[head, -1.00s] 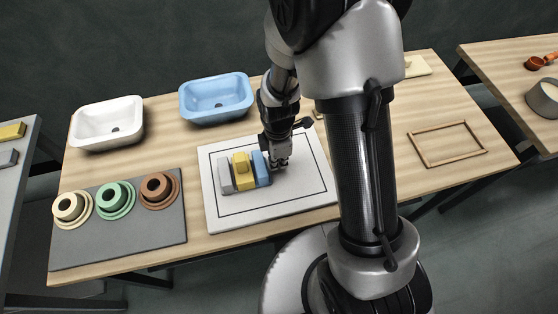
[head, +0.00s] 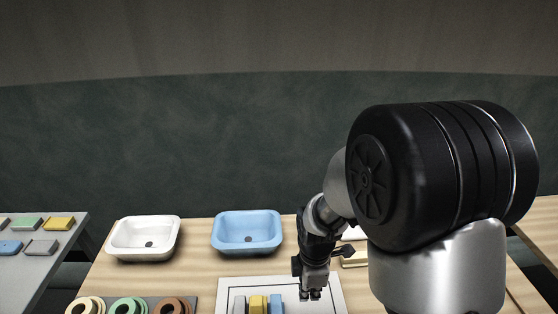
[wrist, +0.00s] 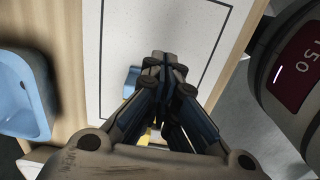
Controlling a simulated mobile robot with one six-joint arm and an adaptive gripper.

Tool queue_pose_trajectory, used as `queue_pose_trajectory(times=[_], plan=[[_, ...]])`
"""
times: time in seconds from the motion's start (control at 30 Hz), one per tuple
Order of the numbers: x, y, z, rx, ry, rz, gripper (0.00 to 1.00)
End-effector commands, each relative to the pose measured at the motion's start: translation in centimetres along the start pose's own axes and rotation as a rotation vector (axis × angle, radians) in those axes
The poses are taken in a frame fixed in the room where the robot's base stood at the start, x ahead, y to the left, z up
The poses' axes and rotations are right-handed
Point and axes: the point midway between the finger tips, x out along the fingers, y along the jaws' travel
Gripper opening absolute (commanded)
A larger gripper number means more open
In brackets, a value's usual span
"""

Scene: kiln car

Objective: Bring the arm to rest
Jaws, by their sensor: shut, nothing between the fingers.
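My gripper (head: 310,295) is shut and empty. In the head view it points down over the white board (head: 334,292), just right of a grey block (head: 239,306), a yellow block (head: 258,305) and a blue block (head: 276,304) that stand side by side. In the wrist view my gripper (wrist: 167,62) has its fingers together above the white board (wrist: 122,40) with its dark outline. Part of the blue block (wrist: 131,78) shows beside the fingers, and the rest is hidden behind them. The lower part of the board is cut off in the head view.
A white basin (head: 144,236) and a blue basin (head: 247,231) stand at the back of the wooden table. Cream (head: 84,306), green (head: 128,306) and brown (head: 172,306) round pieces sit at the lower left. A grey side table (head: 40,262) holds several coloured blocks.

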Motion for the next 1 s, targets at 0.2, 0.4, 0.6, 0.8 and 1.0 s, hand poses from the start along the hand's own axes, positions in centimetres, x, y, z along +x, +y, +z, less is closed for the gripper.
queue_pose_trajectory(times=[0.2, 0.4, 0.6, 0.8, 1.0], plan=[[-4.0, -0.4, 0.5, 0.157, 0.009, 0.051, 0.00], [-11.9, -3.2, 1.7, 0.544, 0.053, 0.150, 0.00], [-18.0, -7.9, 2.8, 0.954, 0.135, 0.237, 0.00], [-21.4, -12.7, 3.6, 1.316, 0.240, 0.299, 0.00], [-22.4, -15.3, 4.0, 1.512, 0.307, 0.320, 0.00]])
